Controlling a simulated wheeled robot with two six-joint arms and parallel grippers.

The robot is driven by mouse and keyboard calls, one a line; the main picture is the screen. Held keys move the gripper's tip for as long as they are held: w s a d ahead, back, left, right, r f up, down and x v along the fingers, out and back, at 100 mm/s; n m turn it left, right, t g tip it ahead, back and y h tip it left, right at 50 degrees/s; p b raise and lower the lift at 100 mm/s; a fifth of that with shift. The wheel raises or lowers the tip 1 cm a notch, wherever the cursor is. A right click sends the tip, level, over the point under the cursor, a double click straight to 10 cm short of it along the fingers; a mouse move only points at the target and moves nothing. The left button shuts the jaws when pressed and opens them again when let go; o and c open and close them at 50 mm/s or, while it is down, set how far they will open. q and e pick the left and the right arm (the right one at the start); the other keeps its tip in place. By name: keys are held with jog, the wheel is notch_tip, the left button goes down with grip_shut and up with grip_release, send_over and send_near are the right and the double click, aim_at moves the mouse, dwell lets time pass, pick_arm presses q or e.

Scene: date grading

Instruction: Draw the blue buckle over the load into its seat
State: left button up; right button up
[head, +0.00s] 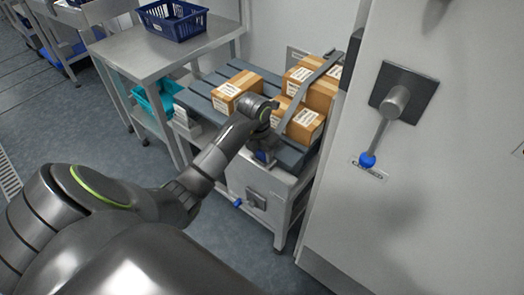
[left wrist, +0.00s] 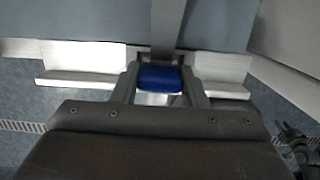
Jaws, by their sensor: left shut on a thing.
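The blue buckle (left wrist: 160,79) sits between the two fingers of my left gripper (left wrist: 158,88) in the left wrist view. In the head view the blue buckle (head: 263,156) shows small under my left gripper (head: 264,148), at the front edge of the slatted grey pallet. My left gripper is shut on it. A grey strap (head: 312,82) runs from the back over the load of cardboard boxes (head: 303,123) toward the gripper. The seat cannot be made out clearly; whether the buckle touches it is hidden.
A steel cart (head: 158,60) with a dark blue basket (head: 172,18) stands left, a teal basket (head: 157,97) below. A wall lever with a blue knob (head: 367,160) is at right. Below the pallet is a cabinet front with a small blue-tipped handle (head: 238,202).

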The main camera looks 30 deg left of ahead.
pick_arm(q)
jog(key=shift+f, duration=0.15)
pick_arm(e)
jog(key=shift+a+f, duration=0.1)
jog(key=shift+a, duration=0.2)
dwell(0.3)
pick_arm(q)
jog(key=o, duration=1.1)
pick_arm(e)
jog(key=shift+d, duration=0.15)
jog(key=shift+d, duration=0.25)
pick_arm(q)
notch_tip(320, 180, up, 3)
jog(key=shift+s+f, duration=0.1)
jog(key=shift+s+a+r+p, duration=0.1)
jog(key=shift+s+r+p, duration=0.3)
jog(key=shift+r+p, duration=1.65)
jog(key=shift+s+d+r+p, duration=0.1)
jog(key=shift+s+r+p, duration=0.3)
jog(key=shift+r+p, duration=1.7)
jog(key=shift+s+a+r+p, duration=0.1)
jog(key=shift+s+r+p, duration=0.6)
jog(key=shift+r, duration=2.4)
pick_arm(e)
jog(key=s+a+r, duration=0.1)
jog(key=s+r, duration=0.2)
jog(key=r, duration=0.4)
jog(key=shift+s+r, duration=0.15)
jog(key=shift+s, duration=0.05)
